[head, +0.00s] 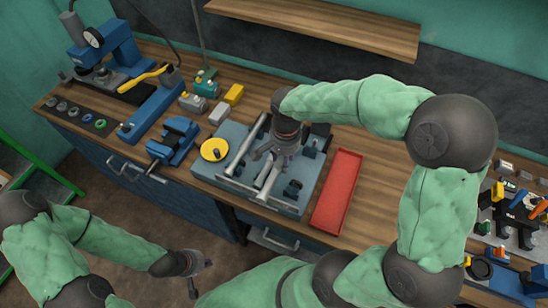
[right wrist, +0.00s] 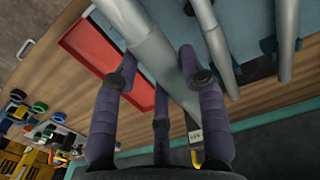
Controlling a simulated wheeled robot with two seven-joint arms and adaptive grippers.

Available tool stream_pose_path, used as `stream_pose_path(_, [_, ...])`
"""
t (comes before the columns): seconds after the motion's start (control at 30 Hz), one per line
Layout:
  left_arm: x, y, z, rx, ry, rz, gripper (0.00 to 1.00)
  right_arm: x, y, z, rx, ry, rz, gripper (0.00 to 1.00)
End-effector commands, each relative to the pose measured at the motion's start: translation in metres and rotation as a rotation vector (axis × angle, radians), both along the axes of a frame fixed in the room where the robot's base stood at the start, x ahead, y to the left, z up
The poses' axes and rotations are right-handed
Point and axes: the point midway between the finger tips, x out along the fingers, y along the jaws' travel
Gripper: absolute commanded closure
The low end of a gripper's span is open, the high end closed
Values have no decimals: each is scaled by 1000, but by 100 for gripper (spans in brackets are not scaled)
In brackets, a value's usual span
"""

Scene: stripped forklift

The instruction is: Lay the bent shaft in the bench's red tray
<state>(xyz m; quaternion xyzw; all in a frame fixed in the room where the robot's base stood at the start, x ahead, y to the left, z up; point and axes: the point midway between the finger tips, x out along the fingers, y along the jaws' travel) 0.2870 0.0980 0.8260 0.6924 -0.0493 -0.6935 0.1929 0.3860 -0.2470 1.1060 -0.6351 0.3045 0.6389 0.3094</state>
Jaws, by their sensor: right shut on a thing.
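The red tray (head: 336,192) lies on the bench just right of a grey-blue fixture plate (head: 228,178); it also shows in the right wrist view (right wrist: 92,45). My right gripper (head: 272,158) is over the plate, pointing down. Its purple fingers (right wrist: 160,88) are closed around a grey metal shaft (right wrist: 150,45), which also shows below the gripper in the head view (head: 268,180). I cannot make out a bend in it, or whether it touches the plate. Another grey shaft (head: 246,146) lies to the left. My left gripper (head: 200,277) hangs low, away from the bench, with its fingers apart and empty.
A yellow round tin (head: 214,150) sits at the plate's left edge. A blue vise (head: 174,141) and a blue press (head: 108,55) stand further left. Small tools and parts crowd the right end (head: 515,215). A wooden shelf (head: 320,24) hangs above. The red tray looks empty.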

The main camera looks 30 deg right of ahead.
Motion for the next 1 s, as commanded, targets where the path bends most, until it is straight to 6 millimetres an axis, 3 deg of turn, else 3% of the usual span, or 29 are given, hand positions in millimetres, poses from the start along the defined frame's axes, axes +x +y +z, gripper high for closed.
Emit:
stream_pose_path(0.27, [0,0,17,0,0,0,100,-12,-64,-26,5,0,-10,100])
stream_pose_path(0.6, [0,0,34,0,0,0,100,-48,-134,-59,2,-1,-8,100])
stream_pose_path(0.8, [0,0,42,0,0,0,100,-74,-166,-74,-5,-2,-7,100])
stream_pose_path(1.0, [0,0,47,0,0,0,100,-91,-184,-83,-9,-3,-3,100])
